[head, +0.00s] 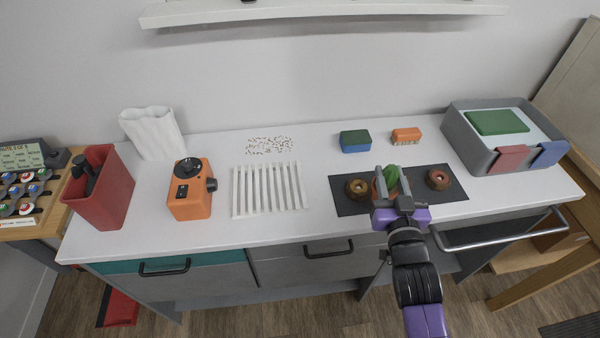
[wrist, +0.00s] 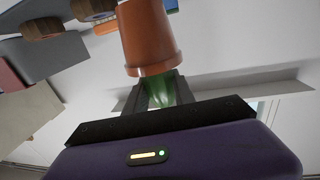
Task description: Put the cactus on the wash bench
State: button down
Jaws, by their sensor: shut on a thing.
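The cactus (head: 391,176) is green and grows in a terracotta pot; the pot (wrist: 150,35) shows large in the wrist view, with the cactus (wrist: 170,88) below its rim there. My gripper (head: 392,199) is shut on the green cactus, and its dark fingers (wrist: 160,95) lie either side of it in the wrist view. In the head view the pot is largely hidden behind my gripper, over the dark mat (head: 455,185). I cannot tell whether it touches the mat. The white-topped bench (head: 250,232) runs along the wall.
Brown ring-shaped holders (head: 357,188) (head: 438,179) flank the pot. Behind are a blue-green sponge (head: 355,141) and an orange brush (head: 406,136). A grey tub (head: 465,140) stands right. A white slatted rack (head: 268,190), orange device (head: 190,190) and red bin (head: 103,195) are left.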

aim_at(152, 216)
jog(key=i+u, duration=0.1)
jog(key=u, duration=1.55)
jog(key=j, duration=0.05)
